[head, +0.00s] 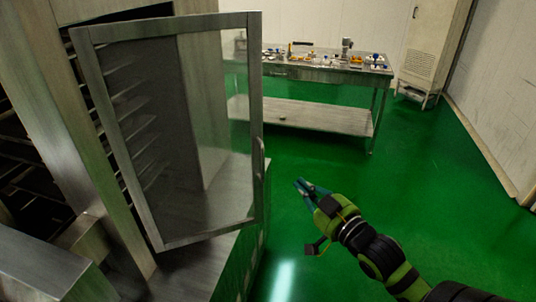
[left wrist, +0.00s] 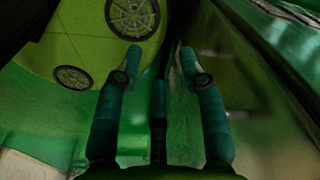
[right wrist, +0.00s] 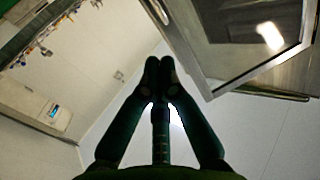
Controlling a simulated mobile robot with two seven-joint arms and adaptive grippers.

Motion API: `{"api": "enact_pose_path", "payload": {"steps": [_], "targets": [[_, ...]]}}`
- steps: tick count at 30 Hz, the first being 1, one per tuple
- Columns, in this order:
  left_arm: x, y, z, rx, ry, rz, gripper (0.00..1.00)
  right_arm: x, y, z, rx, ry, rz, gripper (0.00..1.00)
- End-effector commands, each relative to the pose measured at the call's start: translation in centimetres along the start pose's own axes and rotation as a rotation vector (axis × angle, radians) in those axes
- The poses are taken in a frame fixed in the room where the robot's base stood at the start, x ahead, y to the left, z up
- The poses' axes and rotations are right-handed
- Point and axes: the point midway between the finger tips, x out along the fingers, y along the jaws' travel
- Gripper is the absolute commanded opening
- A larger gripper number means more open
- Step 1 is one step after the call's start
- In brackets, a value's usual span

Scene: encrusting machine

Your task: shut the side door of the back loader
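The side door (head: 255,100) of the back loader is a glass pane in a metal frame. It stands swung open in the head view, with a handle (head: 262,158) on its right edge. Shelf racks show behind the glass and inside the loader's metal body (head: 75,140). My right gripper (head: 300,185) is right of the door's lower right edge, apart from it. In the right wrist view its fingertips (right wrist: 160,64) meet with nothing between them, and the door frame (right wrist: 265,75) is at upper right. My left gripper (left wrist: 160,58) is open and empty, outside the head view.
A metal table (head: 320,72) with several small items stands at the back. A pale cabinet (head: 428,50) is at the back right, near the right wall. The green floor (head: 440,180) between is clear. Metal machine parts fill the lower left.

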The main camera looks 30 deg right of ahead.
Motion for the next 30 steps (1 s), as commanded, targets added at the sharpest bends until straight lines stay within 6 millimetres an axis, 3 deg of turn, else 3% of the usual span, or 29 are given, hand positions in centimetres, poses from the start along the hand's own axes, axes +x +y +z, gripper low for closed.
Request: {"api": "enact_pose_path", "payload": {"steps": [8, 18, 24, 30], "targets": [[-1.6, 0.2, 0.7, 0.0, -0.014, 0.003, 0.4, 4.3, 0.1, -0.4, -0.001, 0.004, 0.001, 0.0], [-3.8, 1.4, -1.0, 0.0, 0.012, 0.019, 0.4, 10.7, 0.1, -0.4, -0.001, 0.002, 0.002, 0.0], [-4.6, 1.2, -1.1, 0.001, 0.013, 0.017, 0.4, 12.9, 0.0, -0.1, -0.002, 0.0, 0.001, 0.0], [-4.7, 0.9, -1.0, 0.002, 0.01, 0.013, 0.4, 13.6, 0.0, 0.1, -0.002, -0.001, 0.001, 0.0]]}}
